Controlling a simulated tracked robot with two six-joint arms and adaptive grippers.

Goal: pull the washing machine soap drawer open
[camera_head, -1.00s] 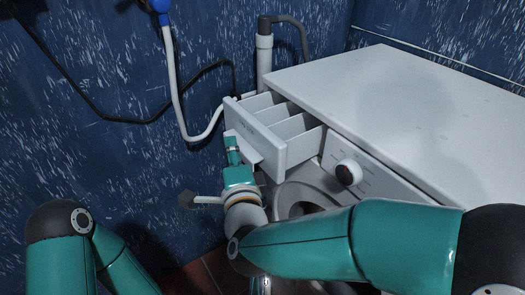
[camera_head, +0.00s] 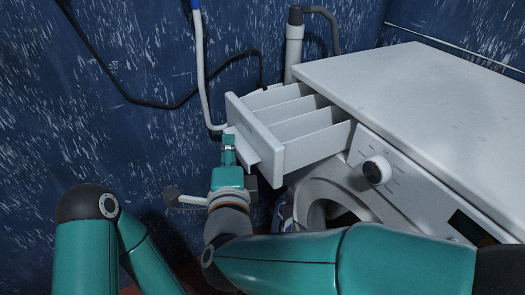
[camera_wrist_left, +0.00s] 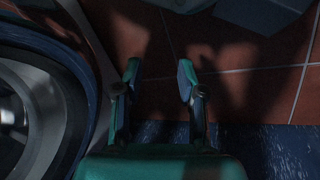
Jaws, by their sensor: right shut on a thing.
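The white soap drawer (camera_head: 265,140) stands well out of the front of the washing machine (camera_head: 420,95), with its long inner compartments showing. My right gripper (camera_head: 229,142) is at the drawer's front face, shut on the drawer's front grip, which the fingers largely hide. My left arm shows at the lower left of the head view, but its gripper is hidden there. In the left wrist view my left gripper (camera_wrist_left: 159,70) is open and empty above the floor, with the machine's round door (camera_wrist_left: 30,110) to its left.
A dial (camera_head: 376,170) sits on the machine's front panel, right of the drawer. A pale hose (camera_head: 200,70) and a black cable (camera_head: 150,104) run along the blue wall. A grey standpipe (camera_head: 294,50) rises behind the drawer. Reddish floor tiles (camera_wrist_left: 240,90) lie below.

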